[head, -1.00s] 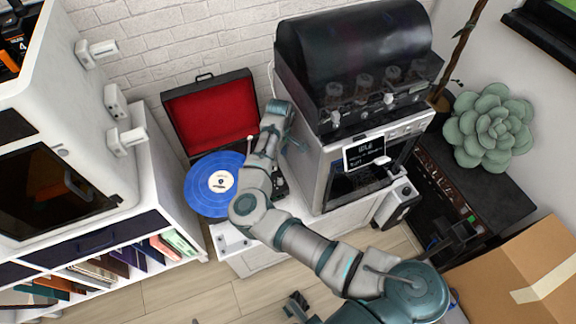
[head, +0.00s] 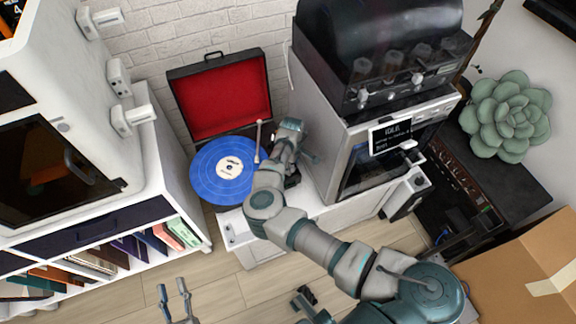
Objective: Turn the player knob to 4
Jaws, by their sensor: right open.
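The record player (head: 219,97) stands open on a white cabinet, its red-lined lid up against the brick wall. A blue record (head: 226,170) lies on its platter, and the pale tonearm (head: 258,142) shows at the record's right edge. My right arm reaches over the player's right side. My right gripper (head: 297,160) is at that side, open, with its fingers mostly hidden by my own wrist. The player knob is hidden behind my arm, so I cannot tell its setting or whether I touch it. My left gripper (head: 174,290) is open and empty above the floor at the bottom.
A silver machine with a small screen (head: 391,136) and dark hood stands close right of the player. A white shelf unit (head: 178,240) with books is on the left. A cardboard box (head: 520,262) and a succulent (head: 508,118) are at the right.

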